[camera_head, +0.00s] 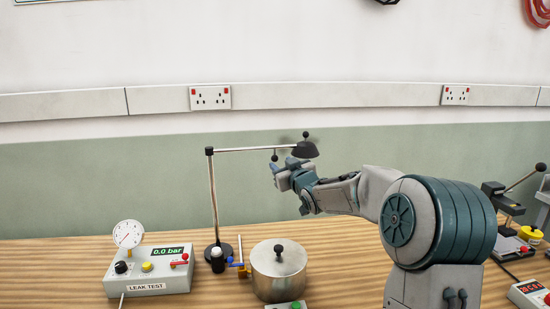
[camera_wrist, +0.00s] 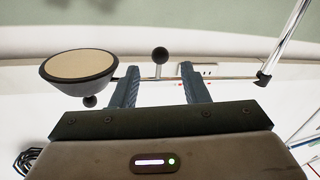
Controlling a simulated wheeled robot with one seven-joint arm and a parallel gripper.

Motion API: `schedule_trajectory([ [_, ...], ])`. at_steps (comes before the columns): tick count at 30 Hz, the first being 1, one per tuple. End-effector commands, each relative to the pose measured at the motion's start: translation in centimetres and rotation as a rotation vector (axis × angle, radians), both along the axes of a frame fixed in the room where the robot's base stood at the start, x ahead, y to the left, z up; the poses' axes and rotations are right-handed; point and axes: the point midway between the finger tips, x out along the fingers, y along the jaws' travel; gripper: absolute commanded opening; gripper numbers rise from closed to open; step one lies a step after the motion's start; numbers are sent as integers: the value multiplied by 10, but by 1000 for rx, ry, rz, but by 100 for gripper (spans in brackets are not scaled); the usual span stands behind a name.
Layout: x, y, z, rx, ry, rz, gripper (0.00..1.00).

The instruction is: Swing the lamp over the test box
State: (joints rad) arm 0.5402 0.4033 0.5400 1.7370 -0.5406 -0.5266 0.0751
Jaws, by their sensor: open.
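The lamp has a dark shade (camera_head: 305,150) at the right end of a thin horizontal arm (camera_head: 250,149), carried by an upright post (camera_head: 213,195). A small dark ball knob (camera_head: 275,157) hangs below the arm, left of the shade. My gripper (camera_head: 281,168) is open, just below the arm near the knob. In the wrist view the knob (camera_wrist: 160,55) shows between the fingers of my gripper (camera_wrist: 160,70), with the shade (camera_wrist: 80,70) to the left. I cannot tell whether the fingers touch anything. The box labelled LEAK TEST (camera_head: 150,288) stands left of the post; the shade is not above it.
A lidded metal pot (camera_head: 280,272) stands right of the post, under the lamp arm. A blue-handled valve (camera_head: 238,264) sits between them. A green-buttoned box (camera_head: 290,306) is at the front edge. A lever press (camera_head: 505,205) stands far right. The space above the LEAK TEST box is clear.

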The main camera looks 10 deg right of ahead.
Motion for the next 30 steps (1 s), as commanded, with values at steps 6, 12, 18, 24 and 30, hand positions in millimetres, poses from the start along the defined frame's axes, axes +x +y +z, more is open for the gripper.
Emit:
schedule_trajectory([
  [6,35,10,1,2,1,2,41],
  [12,56,14,1,1,0,1,41],
  [18,63,16,0,0,0,1,41],
  [24,64,16,0,0,0,0,41],
  [30,64,15,0,0,0,0,0],
])
